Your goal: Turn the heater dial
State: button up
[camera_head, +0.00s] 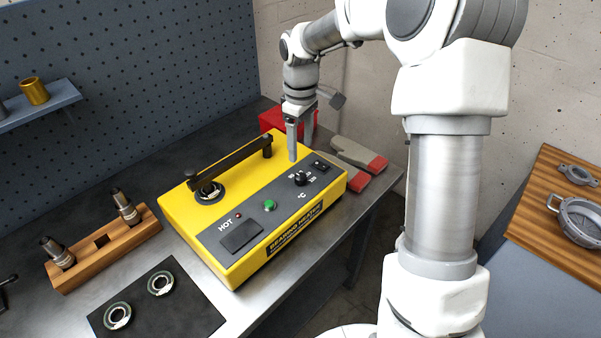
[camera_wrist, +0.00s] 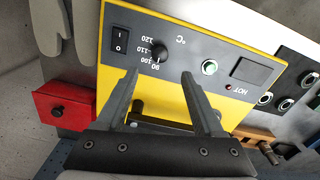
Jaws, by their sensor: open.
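The yellow bearing heater (camera_head: 195,232) stands on the metal workbench. Its black dial (camera_head: 300,178) sits on the dark panel near the right end, with numbers around it. In the wrist view the dial (camera_wrist: 158,52) shows beyond my fingertips, between and above them, with 90, 100, 110 and 120 printed beside it. My gripper (camera_head: 293,155) is above the heater's right end, just behind the dial and pointing down. In the wrist view my gripper (camera_wrist: 160,73) has its two fingers apart with nothing between them. It appears apart from the dial.
A black bar (camera_head: 230,163) spans the heater's back, with a bearing around its left post. A green button (camera_head: 270,205) and a rocker switch (camera_head: 321,166) flank the dial. A red box (camera_head: 272,118) and gloves (camera_head: 358,160) lie nearby. A wooden block (camera_head: 90,262) stands left.

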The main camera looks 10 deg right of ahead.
aim_at(301, 176)
notch_tip(301, 176, down, 10)
jog(key=shift+r, duration=0.15)
jog(key=shift+c, duration=0.2)
grip_shut()
